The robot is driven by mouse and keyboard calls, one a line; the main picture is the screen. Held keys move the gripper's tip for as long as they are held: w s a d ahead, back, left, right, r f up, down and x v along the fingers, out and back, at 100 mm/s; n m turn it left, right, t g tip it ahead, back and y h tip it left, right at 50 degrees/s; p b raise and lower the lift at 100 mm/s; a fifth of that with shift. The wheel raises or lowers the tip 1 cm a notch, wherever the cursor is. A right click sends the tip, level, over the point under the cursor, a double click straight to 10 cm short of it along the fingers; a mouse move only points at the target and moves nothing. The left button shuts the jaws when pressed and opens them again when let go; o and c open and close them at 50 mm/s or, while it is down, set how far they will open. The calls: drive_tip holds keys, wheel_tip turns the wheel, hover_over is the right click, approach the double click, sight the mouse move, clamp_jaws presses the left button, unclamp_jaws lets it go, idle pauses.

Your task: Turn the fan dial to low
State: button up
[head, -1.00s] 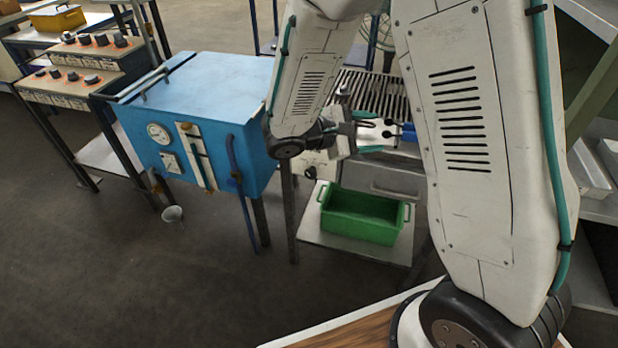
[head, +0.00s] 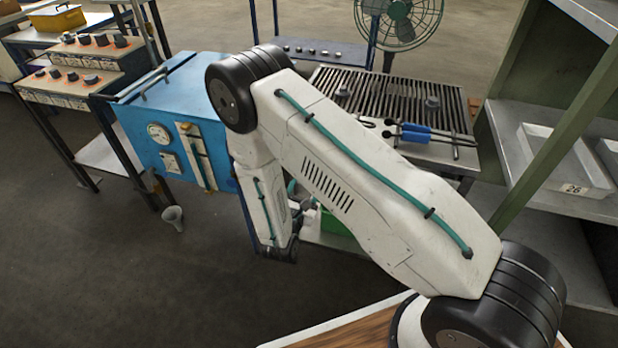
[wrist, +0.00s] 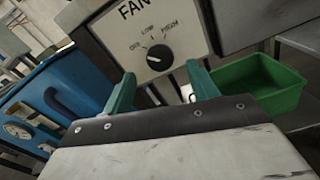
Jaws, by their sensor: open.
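The fan dial (wrist: 160,57) is a round black knob on a pale panel (wrist: 178,22) marked FAN, with OFF, LOW and HIGH around it. A pale pointer mark shows on the knob's left side, seemingly toward OFF, but it is small. My gripper (wrist: 160,71) is open, its two green fingers apart below and to either side of the knob in the wrist view. Nothing is between the fingers, and I cannot tell that they touch the knob. In the head view my arm hides the dial and most of the gripper.
A green bin (wrist: 258,86) sits right of the panel. A blue tank (head: 190,85) with gauges stands to the left, also in the wrist view (wrist: 65,95). The slatted bench (head: 440,150) holds blue-handled tongs (head: 415,128). A green fan (head: 402,18) stands behind.

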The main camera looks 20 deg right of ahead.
drive_tip(key=x, duration=0.5)
drive_tip(key=c, duration=1)
drive_tip(key=shift+m, duration=4.4)
